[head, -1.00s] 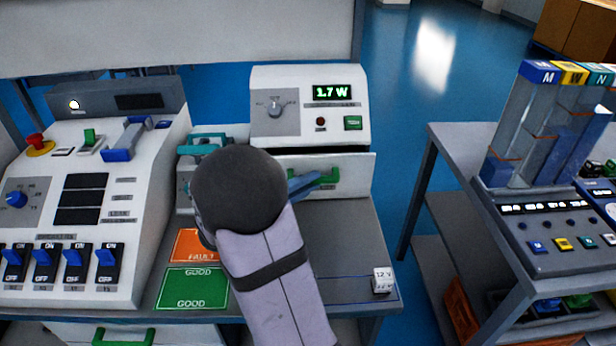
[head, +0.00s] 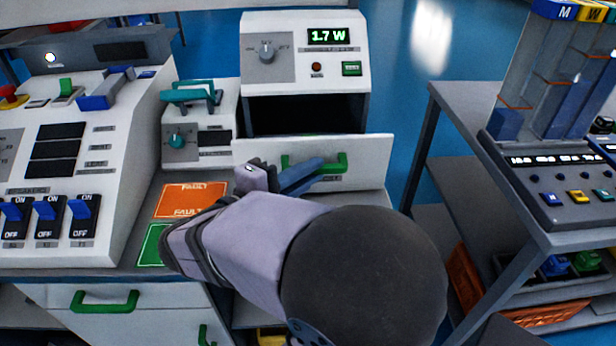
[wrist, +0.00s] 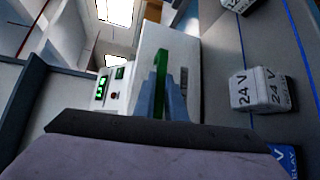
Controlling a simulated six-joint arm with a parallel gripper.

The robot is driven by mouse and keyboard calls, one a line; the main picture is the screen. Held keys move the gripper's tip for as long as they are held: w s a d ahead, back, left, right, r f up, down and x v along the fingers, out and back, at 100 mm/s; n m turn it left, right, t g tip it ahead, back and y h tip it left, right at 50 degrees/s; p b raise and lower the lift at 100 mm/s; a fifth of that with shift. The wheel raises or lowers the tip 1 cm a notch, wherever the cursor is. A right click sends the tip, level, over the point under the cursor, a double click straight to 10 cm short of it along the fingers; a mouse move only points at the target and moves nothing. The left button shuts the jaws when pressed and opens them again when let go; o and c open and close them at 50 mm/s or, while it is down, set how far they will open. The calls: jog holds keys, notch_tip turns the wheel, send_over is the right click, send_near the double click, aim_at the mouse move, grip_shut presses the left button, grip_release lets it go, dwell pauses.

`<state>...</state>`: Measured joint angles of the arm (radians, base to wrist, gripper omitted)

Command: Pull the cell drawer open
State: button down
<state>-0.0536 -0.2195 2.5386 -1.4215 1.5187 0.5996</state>
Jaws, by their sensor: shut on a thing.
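The cell drawer (head: 365,160) is a white-fronted drawer under the instrument box with the green 1.7 W display (head: 305,52). It stands pulled out, with a dark gap behind its front. Its green handle (head: 333,164) runs across the front. My gripper (head: 318,170) has blue fingers and is shut on the green handle. The wrist view shows the blue fingers around the green handle (wrist: 161,65). The drawer's inside is mostly hidden in shadow. My arm covers part of the bench below the drawer.
A small device with a teal handle (head: 190,95) stands left of the drawer. An orange FAULT mat (head: 190,198) lies on the bench. White blocks marked 24 V (wrist: 255,90) show in the wrist view. A cart (head: 465,115) stands at right, with a blue floor gap between.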

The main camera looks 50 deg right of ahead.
jog(key=shift+s+a+b, duration=0.45)
jog(key=shift+b, duration=0.25)
jog(key=c, duration=1.8)
grip_release()
jog(key=shift+a, duration=0.1)
jog(key=shift+a+r, duration=0.15)
jog(key=shift+a, duration=1.05)
jog(key=shift+a+r, duration=0.2)
jog(key=shift+a, duration=0.95)
jog(key=shift+a+r, duration=0.15)
jog(key=shift+a, duration=1.05)
jog(key=shift+r+p, duration=0.1)
jog(key=shift+p, duration=0.3)
